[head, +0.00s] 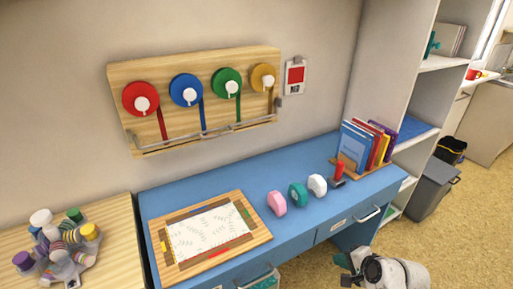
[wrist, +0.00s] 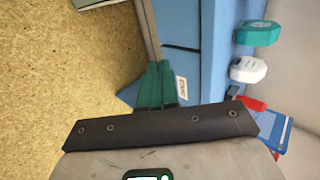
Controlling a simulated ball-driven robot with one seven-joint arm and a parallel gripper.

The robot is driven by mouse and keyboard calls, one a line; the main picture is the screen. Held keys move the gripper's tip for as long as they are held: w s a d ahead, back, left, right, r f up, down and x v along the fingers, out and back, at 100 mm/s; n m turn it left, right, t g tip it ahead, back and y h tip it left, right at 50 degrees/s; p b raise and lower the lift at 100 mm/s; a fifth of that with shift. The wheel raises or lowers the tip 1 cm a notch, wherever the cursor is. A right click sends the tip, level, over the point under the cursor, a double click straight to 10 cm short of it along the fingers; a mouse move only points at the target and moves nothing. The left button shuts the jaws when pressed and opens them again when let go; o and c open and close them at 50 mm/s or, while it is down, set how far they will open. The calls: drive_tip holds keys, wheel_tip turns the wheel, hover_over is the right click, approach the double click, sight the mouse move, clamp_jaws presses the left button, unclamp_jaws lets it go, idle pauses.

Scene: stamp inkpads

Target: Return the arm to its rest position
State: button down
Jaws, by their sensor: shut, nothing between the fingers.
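My gripper (wrist: 158,68) shows in the wrist view with its two teal fingers together, shut and empty. It appears over the floor beside the front of the blue desk (wrist: 205,65). In the head view a white and black part of my arm (head: 395,272) is at the bottom right, in front of the desk's right end. The fingertips cannot be made out there.
On the desk (head: 250,180) are a framed paper board (head: 210,262), pink (head: 277,203), teal (head: 297,195) and white (head: 317,186) pieces, a red-handled stamp (head: 339,173) and books (head: 362,150). A grey bin (head: 433,188) stands right. Floor (head: 460,235) is open at right.

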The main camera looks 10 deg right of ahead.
drive_tip(key=s+a+f+n+g, duration=0.2)
drive_tip(key=s+a+n, duration=0.1)
drive_tip(key=s, duration=0.3)
drive_tip(key=s+a+f+n+g, duration=0.1)
drive_tip(key=s+a+n+g, duration=0.1)
drive_tip(key=s+a+n, duration=0.35)
drive_tip(key=s+r+n+g+h, duration=0.1)
drive_tip(key=s+n+g, duration=0.1)
drive_tip(key=s, duration=0.7)
drive_tip(key=s+d+r+n+g+h, duration=0.1)
drive_tip(key=s+n, duration=0.3)
drive_tip(key=s, duration=0.5)
drive_tip(key=shift+s+r+g+h, duration=0.15)
drive_tip(key=shift+r+g+h, duration=0.2)
drive_tip(key=shift+g, duration=0.15)
drive_tip(key=shift+d, duration=0.1)
